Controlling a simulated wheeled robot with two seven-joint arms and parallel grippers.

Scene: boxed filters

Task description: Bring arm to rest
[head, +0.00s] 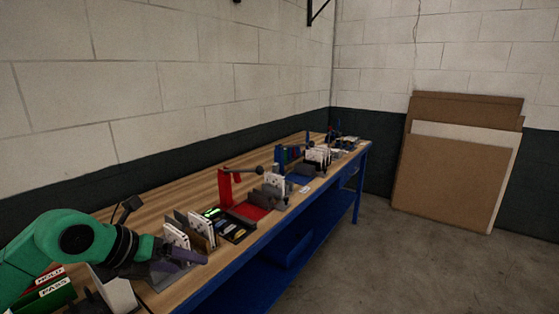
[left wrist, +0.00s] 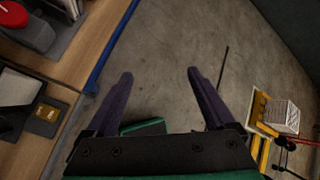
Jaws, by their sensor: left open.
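My left arm, green with a black wrist, comes in from the left of the head view. Its gripper (head: 188,256) has purple fingers and sits over the near front edge of the wooden workbench (head: 160,206). In the left wrist view the gripper (left wrist: 160,74) is open, with its two fingers well apart and nothing between them. Bare concrete floor shows between the fingertips. My right gripper is not in view.
White cards or boxes stand in a holder (head: 176,236) close beside the left gripper. A red fixture (head: 226,188) and a blue fixture (head: 281,158) stand farther along the bench. Brown panels (head: 450,180) lean on the far wall. The floor (head: 390,260) right of the bench is clear.

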